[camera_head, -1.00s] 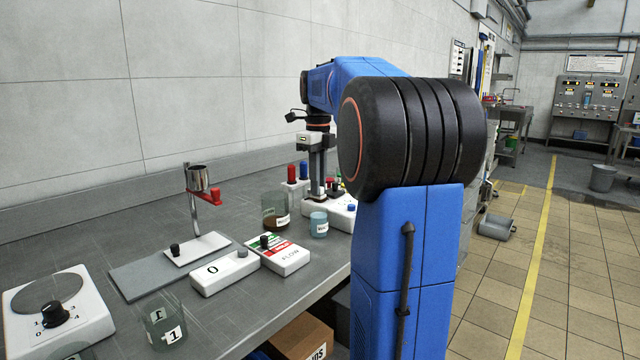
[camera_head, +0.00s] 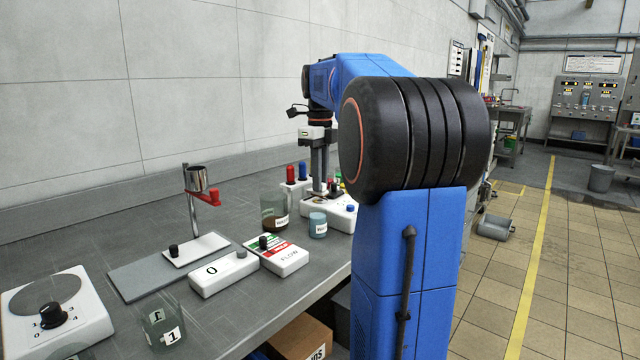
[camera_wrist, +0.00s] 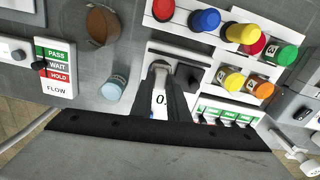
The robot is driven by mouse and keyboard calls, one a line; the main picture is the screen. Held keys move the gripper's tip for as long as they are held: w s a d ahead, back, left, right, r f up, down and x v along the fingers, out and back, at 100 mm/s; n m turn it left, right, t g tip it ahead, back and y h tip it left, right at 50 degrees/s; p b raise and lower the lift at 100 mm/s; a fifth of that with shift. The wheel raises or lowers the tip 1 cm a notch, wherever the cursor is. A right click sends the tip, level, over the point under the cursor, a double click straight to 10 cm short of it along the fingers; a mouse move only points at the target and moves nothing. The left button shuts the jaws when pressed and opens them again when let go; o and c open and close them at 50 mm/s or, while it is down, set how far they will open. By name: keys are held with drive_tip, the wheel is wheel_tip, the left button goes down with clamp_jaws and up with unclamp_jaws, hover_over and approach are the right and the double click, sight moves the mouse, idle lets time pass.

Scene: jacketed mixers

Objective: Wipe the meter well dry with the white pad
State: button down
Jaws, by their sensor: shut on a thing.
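My gripper (camera_head: 318,188) points down over the white meter housing (camera_head: 340,217) at the back right of the bench. In the wrist view its dark fingers (camera_wrist: 166,78) are shut on a small pale piece, which looks like the white pad (camera_wrist: 159,67). A white face marked "0." (camera_wrist: 160,102) shows between the fingers. The well is mostly hidden by the fingers and the pad, so I cannot tell whether the pad touches it or how wet it is.
Close to the gripper stand red and blue capped bottles (camera_head: 297,171), a brown-filled beaker (camera_head: 274,212) and a small blue cup (camera_head: 318,226). The FLOW box (camera_head: 277,256) lies nearer. Yellow, red and green caps crowd the right in the wrist view.

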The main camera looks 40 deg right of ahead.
drive_tip(key=shift+r, duration=2.15)
